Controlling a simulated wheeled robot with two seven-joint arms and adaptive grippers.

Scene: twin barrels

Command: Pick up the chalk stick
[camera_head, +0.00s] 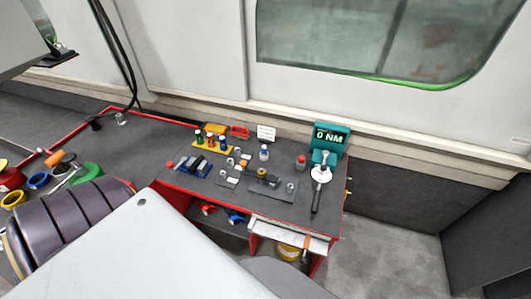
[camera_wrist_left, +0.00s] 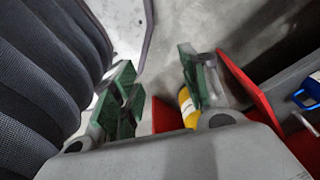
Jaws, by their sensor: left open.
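I cannot make out a chalk stick for certain in either view. My left gripper (camera_wrist_left: 157,72) shows in the left wrist view with its two green fingers spread apart, and nothing shows between their tips. A yellow and white round object (camera_wrist_left: 187,106) shows beside the right-hand finger, partly hidden by it. I cannot tell whether they touch. The desk top (camera_head: 215,203) in the head view carries many small items, too small to tell apart fully. Neither gripper shows in the head view.
A teal display (camera_head: 328,138) stands at the desk's back right. Floor is clear right of the desk.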

